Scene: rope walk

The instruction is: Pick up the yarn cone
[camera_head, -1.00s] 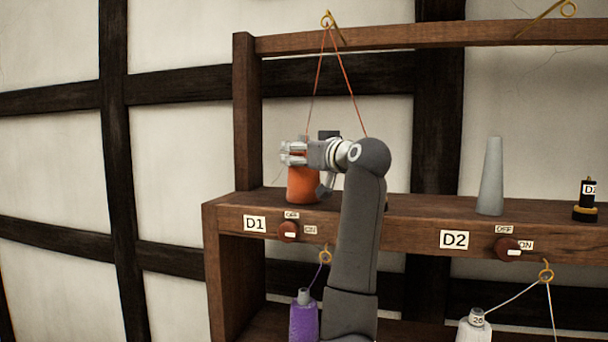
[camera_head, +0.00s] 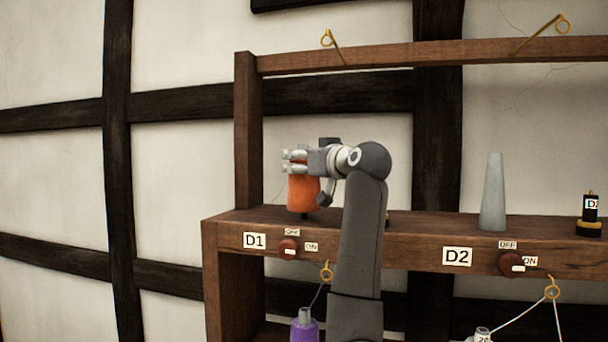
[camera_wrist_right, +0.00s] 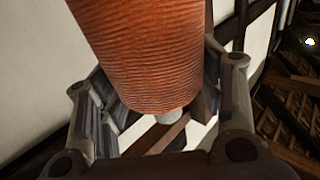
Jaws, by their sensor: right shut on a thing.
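The orange yarn cone (camera_head: 303,194) is above the shelf at position D1 in the head view, with a small dark gap or spindle showing under it. My right gripper (camera_head: 294,160) is shut around its upper part. In the right wrist view the wound orange yarn (camera_wrist_right: 148,55) fills the space between the fingers, and a pale tip (camera_wrist_right: 169,116) of its core shows at the lower end. My left gripper is not in view.
The wooden shelf (camera_head: 420,230) carries a bare grey cone (camera_head: 493,192) and a dark spindle piece (camera_head: 590,213) to the right. A purple cone (camera_head: 304,329) stands below. Yellow thread guides (camera_head: 327,40) sit on the top rail.

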